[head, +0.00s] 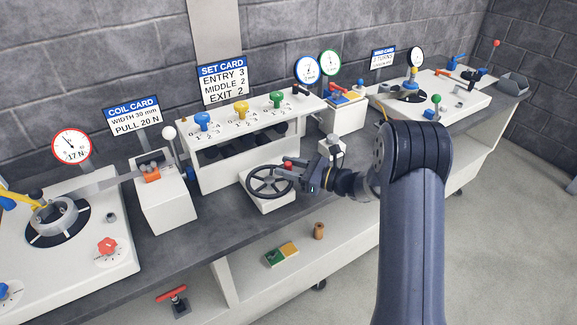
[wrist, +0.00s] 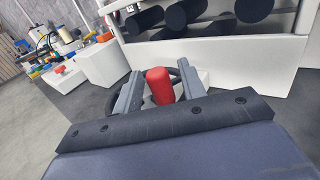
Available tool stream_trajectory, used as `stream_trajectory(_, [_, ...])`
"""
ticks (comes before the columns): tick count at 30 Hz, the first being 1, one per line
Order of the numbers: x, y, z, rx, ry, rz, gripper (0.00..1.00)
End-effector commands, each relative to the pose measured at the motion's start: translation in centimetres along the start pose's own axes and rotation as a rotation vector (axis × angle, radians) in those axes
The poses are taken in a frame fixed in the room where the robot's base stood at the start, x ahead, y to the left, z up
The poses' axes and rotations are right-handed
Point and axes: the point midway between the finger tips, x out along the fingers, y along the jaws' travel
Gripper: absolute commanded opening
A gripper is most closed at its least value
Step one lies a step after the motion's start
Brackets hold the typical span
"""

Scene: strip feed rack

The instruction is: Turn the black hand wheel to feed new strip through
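The black hand wheel (head: 270,195) lies on a white block in front of the roller rack in the head view. Its red handle (head: 288,163) stands up at the far right part of the rim. My gripper (head: 297,171) reaches in from the right at the handle. In the wrist view the red handle (wrist: 158,86) stands between my two fingers (wrist: 160,80), with narrow gaps seeming to show on either side. The fingers look open around it. Part of the black rim shows behind the fingers, and the rest of the wheel is hidden there.
The white roller rack (head: 225,178) with blue, yellow and green knobs stands just behind the wheel. A small white post (head: 332,150) is close to my wrist. The strip coil (head: 45,215) is at left. Green and yellow blocks (head: 282,255) lie on the lower shelf.

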Motion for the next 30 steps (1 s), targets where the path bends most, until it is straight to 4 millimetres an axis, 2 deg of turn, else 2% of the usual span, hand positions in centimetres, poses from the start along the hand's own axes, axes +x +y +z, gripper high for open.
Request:
stream_trajectory(7, [0.07, -0.01, -0.01, 0.0, 0.0, 0.0, 0.39])
stream_trajectory(21, [0.05, -0.01, 0.01, 0.0, 0.0, 0.0, 0.01])
stream_trajectory(30, [0.13, -0.17, -0.01, -0.002, -0.001, 0.024, 0.0])
